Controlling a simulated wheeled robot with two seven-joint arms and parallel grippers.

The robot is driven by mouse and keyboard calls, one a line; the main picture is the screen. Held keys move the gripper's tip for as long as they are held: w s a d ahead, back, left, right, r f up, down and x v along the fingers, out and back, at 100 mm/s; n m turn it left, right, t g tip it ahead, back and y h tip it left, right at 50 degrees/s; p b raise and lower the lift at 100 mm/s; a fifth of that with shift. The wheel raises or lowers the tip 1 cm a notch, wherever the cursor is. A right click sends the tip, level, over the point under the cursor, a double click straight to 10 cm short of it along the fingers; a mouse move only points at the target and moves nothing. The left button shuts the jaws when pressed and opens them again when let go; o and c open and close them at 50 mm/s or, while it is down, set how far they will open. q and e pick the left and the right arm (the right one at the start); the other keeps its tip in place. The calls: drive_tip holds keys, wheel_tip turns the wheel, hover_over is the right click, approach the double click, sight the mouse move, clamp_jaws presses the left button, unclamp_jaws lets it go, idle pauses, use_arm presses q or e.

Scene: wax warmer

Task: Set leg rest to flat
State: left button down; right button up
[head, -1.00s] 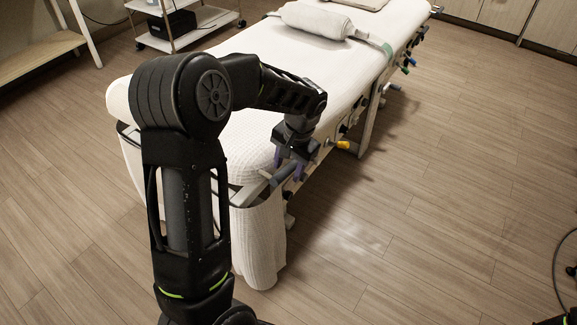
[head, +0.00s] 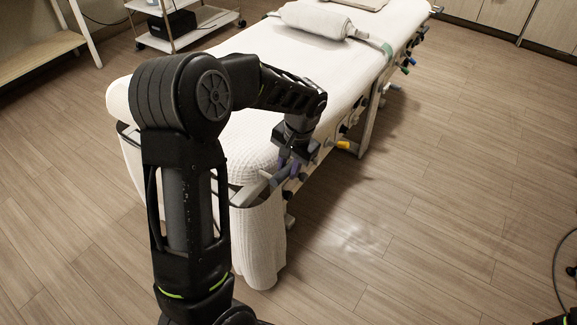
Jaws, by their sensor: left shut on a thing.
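The treatment bed runs from the near left to the top right. Its leg rest (head: 250,150) is the padded near end under a white textured cover. It looks roughly in line with the rest of the bed top, though my arm hides part of it. A grey bar-like handle (head: 277,180) sits at the near right corner, beside the pad. My right gripper is out of view.
A white towel (head: 259,240) hangs below the near corner. Several coloured knobs, including a yellow one (head: 343,145), line the bed's right side. A white trolley (head: 190,25) stands at the back left.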

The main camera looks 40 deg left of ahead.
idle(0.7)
use_arm(q)
wheel_tip(320, 180, down, 10)
drive_tip(key=s+t+b, duration=0.2)
drive_tip(key=b, duration=0.9)
drive_tip(key=shift+f+b, duration=0.25)
drive_tip(key=shift+b, duration=0.15)
drive_tip(key=shift+s+d, duration=0.1)
drive_tip(key=shift+s, duration=0.05)
drive_tip(key=c, duration=1.6)
unclamp_jaws()
drive_tip(key=shift+f, duration=0.1)
drive_tip(key=o, duration=0.3)
drive_tip(key=shift+o, duration=0.7)
